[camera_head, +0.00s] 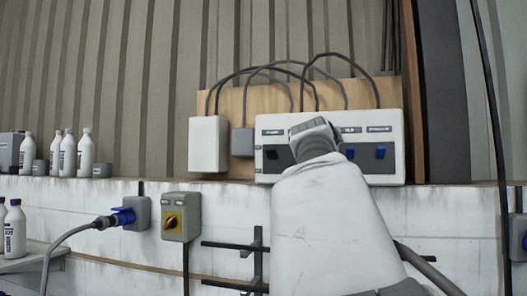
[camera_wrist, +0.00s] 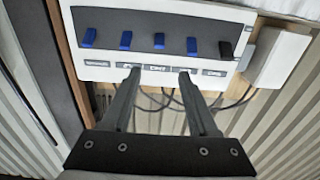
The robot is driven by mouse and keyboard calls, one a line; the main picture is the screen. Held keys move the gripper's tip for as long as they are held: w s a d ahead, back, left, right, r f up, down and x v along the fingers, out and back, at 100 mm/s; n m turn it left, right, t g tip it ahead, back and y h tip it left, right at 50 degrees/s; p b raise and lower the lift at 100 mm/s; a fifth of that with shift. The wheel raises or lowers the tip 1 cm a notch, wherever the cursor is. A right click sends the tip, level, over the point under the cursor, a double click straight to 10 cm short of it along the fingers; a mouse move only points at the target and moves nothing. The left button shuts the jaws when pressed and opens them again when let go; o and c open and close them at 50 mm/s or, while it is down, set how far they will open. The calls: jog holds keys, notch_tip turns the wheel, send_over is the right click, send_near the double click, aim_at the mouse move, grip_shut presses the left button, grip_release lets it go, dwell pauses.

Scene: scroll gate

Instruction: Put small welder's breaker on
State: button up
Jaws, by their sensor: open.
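A white breaker panel (camera_head: 392,130) with a row of switches stands on the wall ledge; it also shows in the wrist view (camera_wrist: 210,22), turned upside down. In the wrist view it has several blue switches (camera_wrist: 125,41) and one black switch (camera_wrist: 225,49) at the right end. The labels are too small to read surely, so I cannot tell which is the small welder's breaker. My gripper (camera_wrist: 158,73) is open and empty, its fingertips over the label strip near the middle blue switch (camera_wrist: 159,41). In the head view my arm hides the middle of the panel.
A white box (camera_head: 208,144) and a smaller grey box (camera_head: 242,142) stand left of the panel, with black cables arching above. A red-and-yellow rotary switch box (camera_head: 181,217) and a blue plug (camera_head: 124,216) sit below. White bottles (camera_head: 68,154) line the ledge at left.

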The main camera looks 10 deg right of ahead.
jog(key=p+x, duration=1)
jog(key=x, duration=0.6)
jog(key=shift+d, duration=0.1)
grip_shut()
dwell(0.4)
